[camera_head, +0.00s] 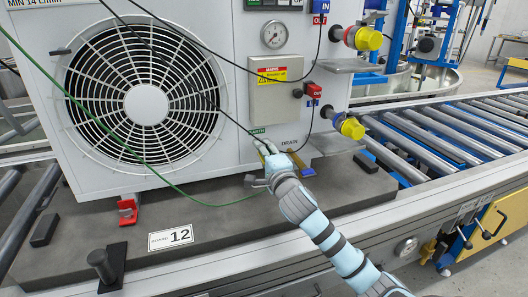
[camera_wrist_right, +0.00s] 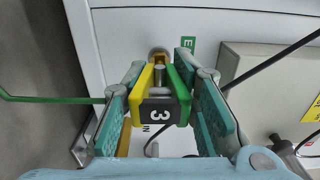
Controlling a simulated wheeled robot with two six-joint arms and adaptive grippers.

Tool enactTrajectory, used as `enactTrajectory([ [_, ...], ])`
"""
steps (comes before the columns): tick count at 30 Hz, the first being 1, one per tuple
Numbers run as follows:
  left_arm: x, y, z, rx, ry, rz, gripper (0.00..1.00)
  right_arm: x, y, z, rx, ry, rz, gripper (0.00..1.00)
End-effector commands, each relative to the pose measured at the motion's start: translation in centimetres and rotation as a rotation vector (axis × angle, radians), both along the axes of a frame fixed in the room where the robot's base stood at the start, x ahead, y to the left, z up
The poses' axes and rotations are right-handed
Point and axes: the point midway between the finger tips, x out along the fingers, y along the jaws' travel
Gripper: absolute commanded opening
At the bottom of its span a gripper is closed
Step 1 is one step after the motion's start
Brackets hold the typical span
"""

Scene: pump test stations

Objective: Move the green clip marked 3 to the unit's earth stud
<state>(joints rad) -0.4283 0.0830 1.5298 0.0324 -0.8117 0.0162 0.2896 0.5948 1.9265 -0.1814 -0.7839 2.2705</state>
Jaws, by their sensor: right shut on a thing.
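My right gripper (camera_head: 266,160) is at the lower right of the unit's white front (camera_head: 232,110), just under the small green EARTH label (camera_head: 257,131). In the right wrist view, the gripper (camera_wrist_right: 160,92) is shut on the green clip (camera_wrist_right: 160,110), which has a yellow side, a green side and a black end marked 3. The brass earth stud (camera_wrist_right: 158,53) is straight ahead, and its metal pin shows between the clip's two sides. I cannot tell whether the clip grips the stud. A green lead (camera_wrist_right: 50,100) runs off left. My left gripper is not in view.
A grey box (camera_head: 275,97) with a yellow label and a red plug (camera_head: 313,91) sit above right of the gripper. Black cables hang nearby. Yellow-capped ports (camera_head: 352,128) stick out at right. A dark board (camera_head: 100,240) lies under the unit, and rollers (camera_head: 450,120) extend right.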

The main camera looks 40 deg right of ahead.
Motion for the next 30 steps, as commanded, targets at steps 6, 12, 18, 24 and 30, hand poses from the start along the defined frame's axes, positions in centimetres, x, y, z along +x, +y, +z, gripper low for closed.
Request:
enactTrajectory([
  [6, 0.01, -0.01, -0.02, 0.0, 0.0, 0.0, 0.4, 0.32, -0.09, 0.01, 0.001, -0.001, 0.0, 0.0],
  [12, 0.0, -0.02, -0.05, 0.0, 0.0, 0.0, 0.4, 0.71, -0.25, 0.0, 0.0, 0.0, 0.0, 0.0],
  [18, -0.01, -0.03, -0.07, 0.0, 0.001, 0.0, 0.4, 0.97, -0.33, 0.02, 0.0, 0.0, 0.0, 0.34],
  [24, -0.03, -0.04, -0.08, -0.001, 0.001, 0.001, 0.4, 0.96, -0.34, 0.01, 0.0, 0.0, 0.0, 0.52],
  [30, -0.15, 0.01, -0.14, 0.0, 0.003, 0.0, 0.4, 0.92, -0.34, -0.01, 0.0, 0.0, 0.0, 0.52],
])
